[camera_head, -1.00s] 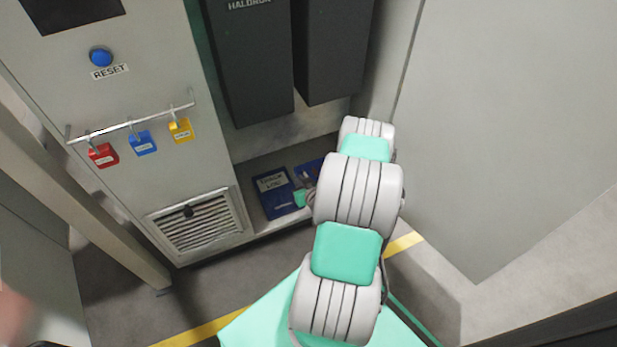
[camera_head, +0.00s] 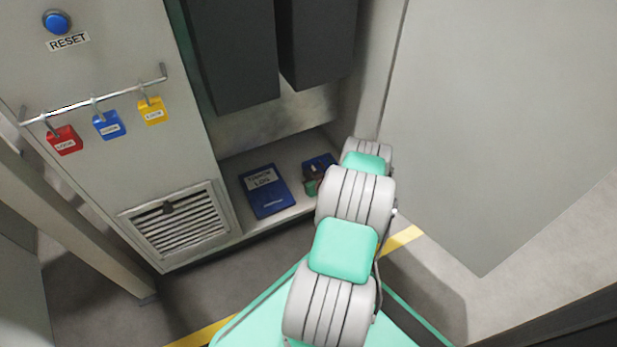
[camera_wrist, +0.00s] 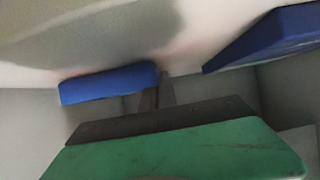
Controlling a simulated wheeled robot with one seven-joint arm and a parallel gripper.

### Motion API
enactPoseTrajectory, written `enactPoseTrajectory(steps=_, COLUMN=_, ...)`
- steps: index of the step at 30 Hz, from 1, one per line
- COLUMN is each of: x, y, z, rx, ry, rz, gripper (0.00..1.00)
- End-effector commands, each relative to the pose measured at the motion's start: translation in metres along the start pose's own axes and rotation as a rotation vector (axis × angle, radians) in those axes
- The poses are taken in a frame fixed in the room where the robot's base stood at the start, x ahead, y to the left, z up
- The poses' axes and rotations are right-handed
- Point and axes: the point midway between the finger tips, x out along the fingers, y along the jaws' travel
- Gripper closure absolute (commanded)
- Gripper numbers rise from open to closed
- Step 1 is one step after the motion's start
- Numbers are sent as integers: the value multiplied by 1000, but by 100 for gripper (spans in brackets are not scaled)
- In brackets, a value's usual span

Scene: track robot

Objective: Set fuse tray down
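The fuse tray, a small blue piece, shows in the head view (camera_head: 322,160) at the right end of the low cabinet shelf, partly hidden by my gripper. In the wrist view it is the blue block (camera_wrist: 105,83) left of centre. My gripper (camera_head: 312,172) is at the tray's near side, below the dark boxes. In the wrist view my dark fingers (camera_wrist: 152,94) are close together at the tray's right end and appear shut on it. Whether the tray's underside touches the shelf is hidden.
A blue log book (camera_head: 265,191) lies on the shelf (camera_head: 240,165) left of the tray; it also shows in the wrist view (camera_wrist: 270,38). A vented cabinet with padlocks (camera_head: 109,125) stands left. Grey panels (camera_head: 490,120) close off the right.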

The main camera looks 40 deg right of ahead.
Motion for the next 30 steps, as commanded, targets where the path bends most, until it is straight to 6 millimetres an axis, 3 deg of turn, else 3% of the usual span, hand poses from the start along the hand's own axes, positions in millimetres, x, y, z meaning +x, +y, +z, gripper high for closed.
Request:
enactPoseTrajectory(steps=5, x=2, y=0, z=3, rx=0, ry=0, rz=0, gripper=100)
enactPoseTrajectory(steps=14, x=1, y=-1, z=2, rx=1, ry=0, rz=0, gripper=76)
enactPoseTrajectory(steps=23, x=-2, y=0, z=-2, rx=1, ry=0, rz=0, gripper=76)
enactPoseTrajectory(steps=26, x=-16, y=1, z=-4, rx=4, ry=-1, rz=1, gripper=76)
enactPoseTrajectory(steps=30, x=-53, y=1, z=-5, rx=7, ry=-2, rz=3, gripper=76)
